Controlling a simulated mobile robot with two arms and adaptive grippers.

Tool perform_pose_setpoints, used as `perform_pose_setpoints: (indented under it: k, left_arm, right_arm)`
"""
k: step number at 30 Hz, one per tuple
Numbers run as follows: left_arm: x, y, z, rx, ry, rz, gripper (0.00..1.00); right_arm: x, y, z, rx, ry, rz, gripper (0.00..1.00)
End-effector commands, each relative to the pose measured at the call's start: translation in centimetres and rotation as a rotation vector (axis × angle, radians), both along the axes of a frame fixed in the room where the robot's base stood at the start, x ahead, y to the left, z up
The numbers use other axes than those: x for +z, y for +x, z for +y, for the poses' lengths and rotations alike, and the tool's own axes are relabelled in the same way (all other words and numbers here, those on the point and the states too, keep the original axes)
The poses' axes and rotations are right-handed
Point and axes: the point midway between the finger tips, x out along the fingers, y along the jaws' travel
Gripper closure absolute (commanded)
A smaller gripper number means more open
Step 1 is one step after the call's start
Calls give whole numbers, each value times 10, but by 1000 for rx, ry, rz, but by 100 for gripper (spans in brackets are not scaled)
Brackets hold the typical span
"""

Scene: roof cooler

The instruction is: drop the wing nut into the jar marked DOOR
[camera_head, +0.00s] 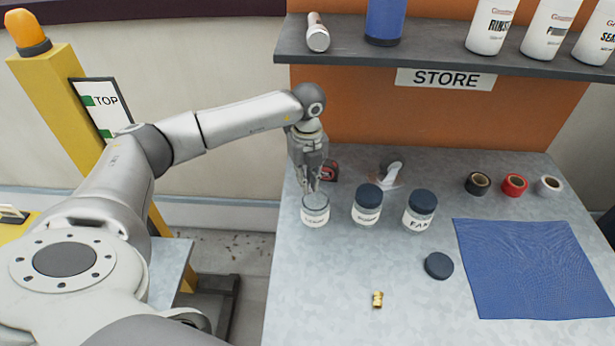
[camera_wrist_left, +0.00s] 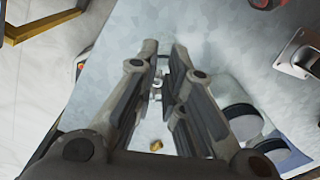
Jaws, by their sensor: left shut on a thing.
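My left gripper (camera_head: 313,187) points down over the mouth of a lidless glass jar (camera_head: 315,212), at the left of a row of jars. The jar's label is too small to read surely. In the left wrist view the fingers (camera_wrist_left: 159,80) are shut on a small silvery piece (camera_wrist_left: 158,88), which appears to be the wing nut; its shape is not clear. The middle jar (camera_head: 367,206) and the right jar, marked FAN (camera_head: 419,212), wear dark lids. A loose dark lid (camera_head: 438,265) lies on the bench. My right gripper is not in view.
A small brass piece (camera_head: 377,299) lies on the bench's front part. A blue mat (camera_head: 540,268) lies at the right, with tape rolls (camera_head: 515,185) behind it. A tape measure (camera_head: 330,171) is behind the open jar. A shelf (camera_head: 430,58) with bottles overhangs the back.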

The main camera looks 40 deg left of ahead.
Motion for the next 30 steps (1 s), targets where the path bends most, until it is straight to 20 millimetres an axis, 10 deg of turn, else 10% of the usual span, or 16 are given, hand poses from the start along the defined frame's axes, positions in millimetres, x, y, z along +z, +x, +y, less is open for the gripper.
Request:
perform_pose_setpoints:
  k: [9,20,30]
  left_arm:
    - [0,0,0,0,0,0,64]
    - [5,0,0,0,-1,-2,64]
    - [68,1,0,-1,-1,-4,64]
  right_arm:
    - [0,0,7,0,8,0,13]
    - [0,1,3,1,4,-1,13]
    - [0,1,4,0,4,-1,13]
